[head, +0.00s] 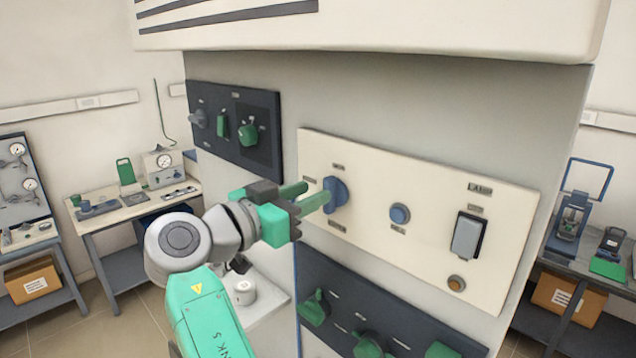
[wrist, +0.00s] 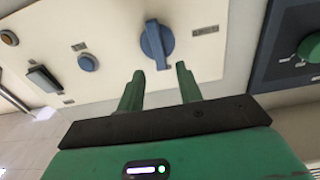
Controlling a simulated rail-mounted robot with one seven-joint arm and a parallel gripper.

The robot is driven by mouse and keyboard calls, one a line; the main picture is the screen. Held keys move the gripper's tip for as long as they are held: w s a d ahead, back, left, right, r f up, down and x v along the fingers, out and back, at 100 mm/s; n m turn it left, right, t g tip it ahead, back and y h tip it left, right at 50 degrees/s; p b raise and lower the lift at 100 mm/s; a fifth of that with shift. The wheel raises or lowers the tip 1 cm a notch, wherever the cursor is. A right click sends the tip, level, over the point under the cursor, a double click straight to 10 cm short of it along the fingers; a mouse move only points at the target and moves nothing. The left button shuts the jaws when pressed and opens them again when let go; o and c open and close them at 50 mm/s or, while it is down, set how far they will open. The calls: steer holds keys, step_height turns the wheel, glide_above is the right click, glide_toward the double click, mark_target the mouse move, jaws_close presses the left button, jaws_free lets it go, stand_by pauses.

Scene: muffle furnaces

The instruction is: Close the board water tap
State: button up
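A blue knob (head: 339,190) with a raised bar grip sits at the left of the cream panel (head: 420,180); I take it to be the board water tap, but its labels are too small to read. In the wrist view the knob (wrist: 157,42) lies just beyond my fingertips, roughly between their lines, its bar nearly along the fingers' direction. My gripper (head: 315,192) is open and points at the knob; the gripper (wrist: 159,70) holds nothing. In the head view one fingertip overlaps the knob's edge; I cannot tell whether they touch.
The cream panel also has a round blue button (head: 399,214), a grey rocker switch (head: 467,236) and an orange button (head: 456,284). A dark panel with green knobs (head: 315,308) lies below. Another dark panel (head: 235,125) is at the upper left. A white hood overhangs above.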

mark_target(325, 186)
steer(key=shift+p+x, duration=0.4)
steer(key=shift+x, duration=1.35)
jaws_close()
steer(key=shift+w+a+n, duration=0.1)
steer(key=shift+n, duration=0.2)
steer(key=shift+w+a+f+n+p, duration=0.25)
steer(key=shift+n+p, duration=0.55)
steer(key=shift+n, duration=2.05)
steer(key=shift+w+a+f+n+p, duration=0.35)
steer(key=shift+n+p, duration=0.5)
steer(key=shift+n, duration=2.05)
steer(key=shift+w+a+f+n+p, duration=0.1)
steer(key=shift+f+n+p, duration=0.5)
steer(key=shift+n, duration=2.25)
steer(key=shift+r, duration=0.15)
